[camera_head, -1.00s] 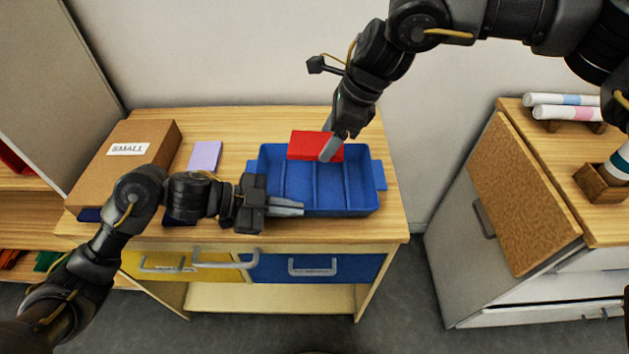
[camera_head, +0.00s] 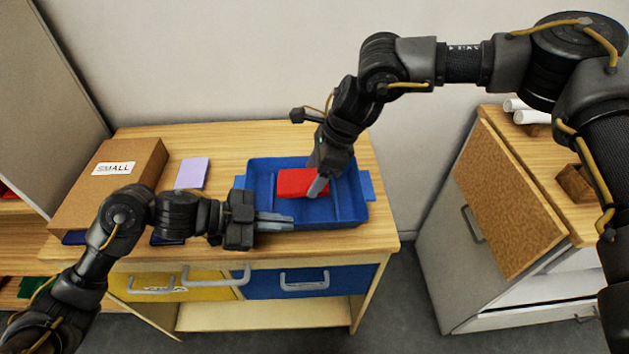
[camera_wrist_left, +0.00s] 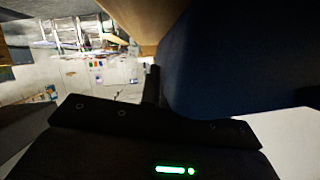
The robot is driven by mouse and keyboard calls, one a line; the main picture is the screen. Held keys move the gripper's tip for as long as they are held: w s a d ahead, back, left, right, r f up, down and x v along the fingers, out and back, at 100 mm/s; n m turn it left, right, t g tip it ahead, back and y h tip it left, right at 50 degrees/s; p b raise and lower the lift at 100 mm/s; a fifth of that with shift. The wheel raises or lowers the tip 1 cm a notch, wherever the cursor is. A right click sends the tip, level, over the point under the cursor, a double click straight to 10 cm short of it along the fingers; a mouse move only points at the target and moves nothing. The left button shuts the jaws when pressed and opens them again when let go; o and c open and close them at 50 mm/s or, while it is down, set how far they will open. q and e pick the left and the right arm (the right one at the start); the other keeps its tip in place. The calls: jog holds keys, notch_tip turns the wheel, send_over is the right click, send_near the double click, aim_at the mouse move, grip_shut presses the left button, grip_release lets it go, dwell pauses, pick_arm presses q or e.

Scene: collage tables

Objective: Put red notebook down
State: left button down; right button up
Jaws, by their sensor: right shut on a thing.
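The red notebook (camera_head: 296,182) is inside the outline of the blue tray (camera_head: 348,212) in the head view, over its middle compartments. Whether it touches the tray floor I cannot tell. My right gripper (camera_head: 317,187) comes down from above and is shut on the notebook's right part. My left gripper (camera_head: 276,222) is at the tray's front left edge, its fingers lying close together along the front wall. Whether it grips that wall is unclear. The left wrist view shows mostly a dark blue surface close up and a dark gripper part (camera_wrist_left: 152,85).
A cardboard box marked SMALL (camera_head: 110,182) and a lilac notepad (camera_head: 192,173) lie left of the tray on the wooden table (camera_head: 225,140). Yellow (camera_head: 190,286) and blue (camera_head: 335,280) drawers are below. A cabinet with a cork panel (camera_head: 510,200) stands at the right.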

jog(key=shift+f, duration=1.45)
jog(key=shift+f, duration=0.3)
jog(key=shift+f, duration=0.15)
jog(key=o, duration=1)
jog(key=shift+r, duration=0.3)
jog(key=v, duration=1.2)
jog(key=shift+r, duration=0.2)
